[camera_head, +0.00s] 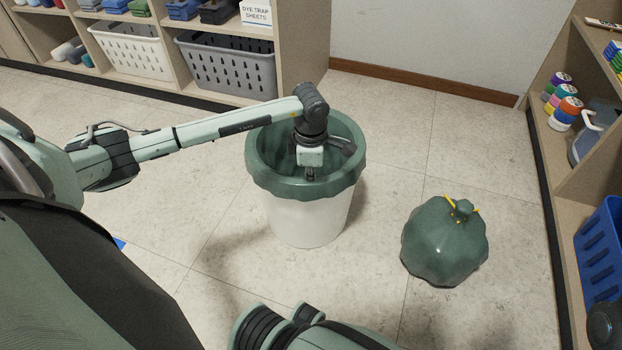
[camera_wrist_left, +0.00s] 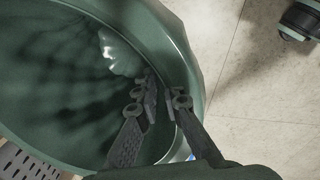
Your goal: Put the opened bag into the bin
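The white bin (camera_head: 305,218) stands upright on the floor in the middle of the head view. The opened green bag (camera_head: 262,172) lines it, with its top edge folded over the rim all round; its inside also shows in the left wrist view (camera_wrist_left: 60,75). My left gripper (camera_head: 310,174) points down into the bin's mouth, near the rim. In the wrist view its fingers (camera_wrist_left: 160,105) are a little apart, with nothing seen between them. The bin's bottom is not clearly visible.
A tied green bag (camera_head: 444,243) with yellow ties sits on the floor to the right of the bin. Shelves with a white basket (camera_head: 131,50) and a grey basket (camera_head: 226,66) stand behind. Another shelf with a blue crate (camera_head: 602,245) bounds the right side.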

